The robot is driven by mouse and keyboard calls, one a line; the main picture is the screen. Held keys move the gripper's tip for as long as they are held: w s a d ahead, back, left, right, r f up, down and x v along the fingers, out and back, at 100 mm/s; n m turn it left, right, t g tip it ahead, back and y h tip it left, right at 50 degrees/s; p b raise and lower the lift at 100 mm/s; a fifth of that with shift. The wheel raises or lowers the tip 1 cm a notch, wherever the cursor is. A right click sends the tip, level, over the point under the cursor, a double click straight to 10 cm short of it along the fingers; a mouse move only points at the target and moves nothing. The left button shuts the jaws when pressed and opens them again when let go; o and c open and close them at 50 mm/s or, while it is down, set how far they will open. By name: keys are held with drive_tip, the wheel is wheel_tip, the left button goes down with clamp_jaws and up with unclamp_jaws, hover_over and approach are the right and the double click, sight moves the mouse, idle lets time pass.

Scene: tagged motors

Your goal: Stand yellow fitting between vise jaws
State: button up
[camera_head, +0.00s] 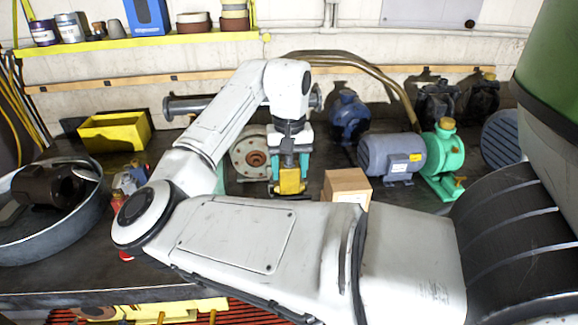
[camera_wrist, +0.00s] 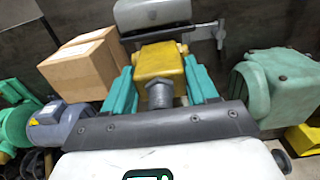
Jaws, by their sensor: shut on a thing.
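The yellow fitting (camera_head: 290,180) is between the teal fingers of my gripper (camera_head: 290,163), held over the bench. The wrist view shows its yellow block-shaped body (camera_wrist: 159,63) with a grey threaded stub pointing toward my wrist. My gripper (camera_wrist: 165,84) is shut on it, one finger on each side. A grey metal body with a crossbar and a handle, apparently the vise (camera_wrist: 152,12), lies just past the fitting at the top of the wrist view. Its jaw gap is not clear, and I cannot tell whether the fitting touches it. In the head view my arm hides that area.
A cardboard box (camera_head: 346,186) stands close on the right of my gripper. A blue-grey motor (camera_head: 390,157) and a green pump (camera_head: 443,160) are farther right. A round metal tub (camera_head: 88,226) and a yellow bin (camera_head: 115,132) are on the left.

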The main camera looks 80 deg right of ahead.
sight(289, 182)
wheel_tip(289, 182, down, 2)
drive_tip(key=shift+f+b, duration=0.1)
drive_tip(key=shift+b, duration=0.75)
drive_tip(key=shift+f+b, duration=0.35)
drive_tip(key=shift+f, duration=0.65)
drive_tip(key=o, duration=1.3)
drive_tip(key=shift+c, duration=0.2)
drive_tip(key=shift+f, duration=0.1)
wheel_tip(289, 182, up, 11)
drive_tip(key=shift+f+b, duration=0.1)
drive_tip(key=shift+b, duration=0.25)
drive_tip(key=shift+s, duration=0.1)
